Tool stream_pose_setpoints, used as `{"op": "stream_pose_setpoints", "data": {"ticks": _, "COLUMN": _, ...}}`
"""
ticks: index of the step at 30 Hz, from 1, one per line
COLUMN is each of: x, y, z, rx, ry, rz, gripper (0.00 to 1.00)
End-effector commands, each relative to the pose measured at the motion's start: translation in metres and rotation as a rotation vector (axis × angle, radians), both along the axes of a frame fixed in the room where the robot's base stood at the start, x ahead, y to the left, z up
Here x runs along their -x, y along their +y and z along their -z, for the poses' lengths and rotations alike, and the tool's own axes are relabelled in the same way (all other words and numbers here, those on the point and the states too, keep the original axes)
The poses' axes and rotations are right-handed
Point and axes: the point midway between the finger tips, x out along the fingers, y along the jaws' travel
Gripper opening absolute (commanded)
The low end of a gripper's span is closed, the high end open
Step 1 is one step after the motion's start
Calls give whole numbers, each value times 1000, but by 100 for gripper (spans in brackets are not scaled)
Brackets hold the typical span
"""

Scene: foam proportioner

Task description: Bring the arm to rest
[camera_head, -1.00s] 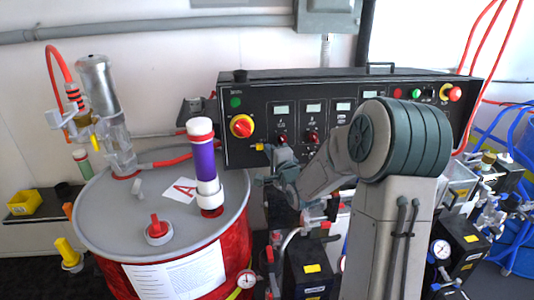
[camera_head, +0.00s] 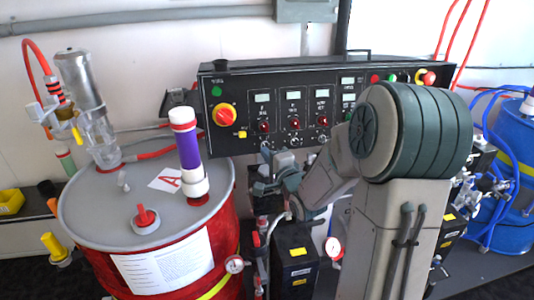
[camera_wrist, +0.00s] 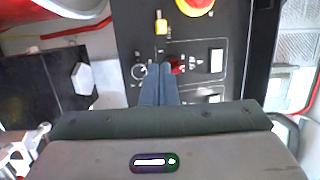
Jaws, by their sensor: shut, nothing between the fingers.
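My gripper (camera_head: 267,150) is in front of the lower edge of the black control panel (camera_head: 262,82), to the right of the red drum (camera_head: 215,232). In the wrist view its two fingers (camera_wrist: 160,72) lie together, shut and empty. They point toward the panel face near a small red knob (camera_wrist: 177,66) and a round white-ringed dial (camera_wrist: 139,71). Whether the tips touch the panel cannot be told. My arm is bent, with its large grey-green joint at right in the head view.
The drum carries a purple and white cylinder (camera_head: 186,148), a red-capped fitting (camera_head: 145,217) and a metal pump (camera_head: 85,95). A blue drum (camera_head: 508,232) with blue hoses stands at right. Dark boxes with yellow labels (camera_head: 297,252) and gauges (camera_head: 333,248) stand below the panel.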

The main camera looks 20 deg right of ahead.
Motion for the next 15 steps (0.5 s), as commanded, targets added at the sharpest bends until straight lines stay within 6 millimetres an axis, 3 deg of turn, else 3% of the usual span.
{"op": "stream_pose_setpoints", "data": {"ticks": 8, "x": 1, "y": 2, "z": 1, "rx": 32, "ry": 15, "rz": 3, "gripper": 0}}
{"op": "stream_pose_setpoints", "data": {"ticks": 15, "x": 19, "y": 5, "z": 9, "rx": 386, "ry": 187, "rz": 33, "gripper": 0}}
